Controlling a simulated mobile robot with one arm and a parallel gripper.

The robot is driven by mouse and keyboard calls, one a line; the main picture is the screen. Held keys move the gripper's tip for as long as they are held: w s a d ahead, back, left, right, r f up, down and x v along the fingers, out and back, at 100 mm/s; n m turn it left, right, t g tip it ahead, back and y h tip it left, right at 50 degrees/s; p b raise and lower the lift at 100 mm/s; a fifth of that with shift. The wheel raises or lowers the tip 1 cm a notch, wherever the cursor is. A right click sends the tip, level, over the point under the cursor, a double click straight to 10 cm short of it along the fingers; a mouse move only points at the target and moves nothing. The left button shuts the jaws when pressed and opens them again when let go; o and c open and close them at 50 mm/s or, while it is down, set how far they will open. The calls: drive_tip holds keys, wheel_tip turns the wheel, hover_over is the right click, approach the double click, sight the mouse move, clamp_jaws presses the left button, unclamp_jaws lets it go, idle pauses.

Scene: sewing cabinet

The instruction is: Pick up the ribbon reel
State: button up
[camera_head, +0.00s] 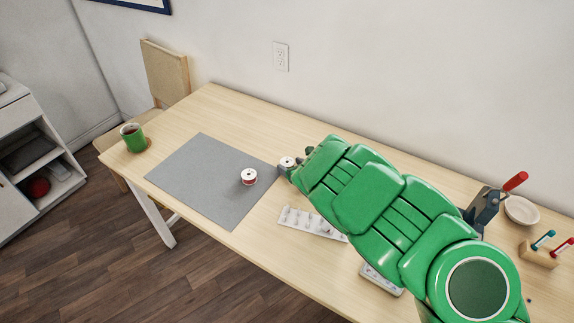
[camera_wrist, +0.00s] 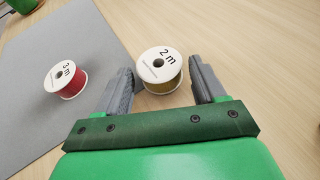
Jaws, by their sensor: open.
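A ribbon reel with white ends marked "2 m" and yellowish ribbon (camera_wrist: 159,70) stands at the edge of the grey mat (camera_head: 200,170). In the wrist view it lies between and slightly beyond the tips of my open gripper (camera_wrist: 163,77). I cannot tell whether either finger touches it. In the head view the same reel (camera_head: 287,162) is partly hidden by my gripper (camera_head: 293,165). A second reel, with red ribbon and a "3 m" mark (camera_wrist: 66,79), stands on the mat left of my gripper; the head view also shows it (camera_head: 249,177).
A green mug (camera_head: 133,138) is at the table's far left. A pale tray with small compartments (camera_head: 298,220) lies beside my arm. A red-handled device (camera_head: 486,205), a white bowl (camera_head: 521,210) and a wooden rack (camera_head: 538,255) are at right. Most of the mat is bare.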

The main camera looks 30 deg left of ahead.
sight(289, 164)
drive_tip(key=shift+x, duration=0.95)
drive_tip(key=shift+c, duration=0.3)
drive_tip(key=c, duration=0.8)
drive_tip(key=shift+o, duration=0.2)
drive_tip(key=shift+r, duration=0.15)
drive_tip(key=shift+r, duration=1.25)
drive_tip(key=shift+s+r, duration=0.15)
drive_tip(key=shift+r, duration=0.25)
drive_tip(key=s+d+r, duration=0.9)
drive_tip(key=s, duration=0.1)
drive_tip(key=shift+d+r, duration=0.2)
drive_tip(key=shift+r, duration=0.05)
